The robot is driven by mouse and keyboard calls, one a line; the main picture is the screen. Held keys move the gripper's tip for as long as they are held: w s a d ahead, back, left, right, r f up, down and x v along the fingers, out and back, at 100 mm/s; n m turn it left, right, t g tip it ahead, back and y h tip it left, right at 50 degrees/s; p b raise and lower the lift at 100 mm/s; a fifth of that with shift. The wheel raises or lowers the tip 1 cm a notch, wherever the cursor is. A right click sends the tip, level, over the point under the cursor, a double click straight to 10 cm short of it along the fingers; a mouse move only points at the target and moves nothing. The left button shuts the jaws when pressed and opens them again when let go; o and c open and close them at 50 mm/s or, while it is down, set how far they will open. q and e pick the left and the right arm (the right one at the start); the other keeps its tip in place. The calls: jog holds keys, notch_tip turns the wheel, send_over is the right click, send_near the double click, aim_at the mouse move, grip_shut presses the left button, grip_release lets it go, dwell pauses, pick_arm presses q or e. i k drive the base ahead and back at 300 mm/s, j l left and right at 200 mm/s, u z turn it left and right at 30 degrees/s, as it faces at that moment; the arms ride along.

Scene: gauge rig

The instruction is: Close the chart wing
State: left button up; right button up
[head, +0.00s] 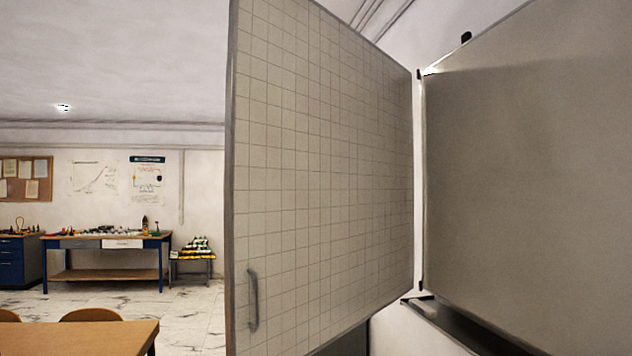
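The chart wing (325,150) is a tall panel with a printed square grid, standing open in the middle of the head view. Its right edge meets the board at a hinge line with dark hinges near the top and bottom. A grey vertical bar handle (253,300) sits low near the wing's free left edge. The plain grey board (530,190) fills the right side, angled away from the wing. Neither of my grippers shows in the head view.
A dark ledge (465,328) runs below the board. A wooden table (85,338) with chairs stands at lower left. A blue workbench (105,241) and a small stand (192,262) are against the back wall. Marble-patterned floor is clear between them.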

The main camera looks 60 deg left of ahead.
aim_at(319, 196)
jog(key=u, duration=1.7)
